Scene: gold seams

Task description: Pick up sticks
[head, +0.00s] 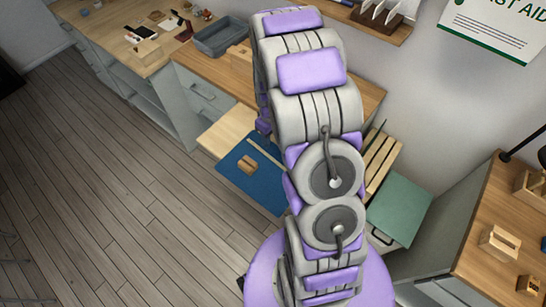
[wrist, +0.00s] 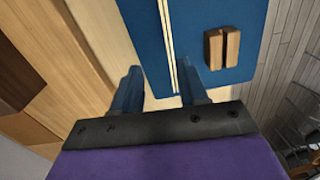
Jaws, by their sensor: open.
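Thin pale sticks (wrist: 167,42) lie close together on a blue mat (wrist: 206,14); I cannot tell their exact number. In the head view they show as one pale strip (head: 264,156) on the mat (head: 268,191). In the wrist view, my gripper (wrist: 161,82) is open, with its two dark blue fingers apart and nothing between them. The near ends of the sticks show just beyond and between the fingertips. The gap in height is unclear. In the head view my arm hides part of the mat, and the fingers are not clearly visible.
A small brown wooden block with a dark split (wrist: 222,48) sits on the mat, right of the sticks. A wooden worktop (head: 223,87) with a grey bin (head: 218,38) stands behind. A slatted wooden piece (head: 381,160) and a green panel (head: 400,210) lie right of my arm.

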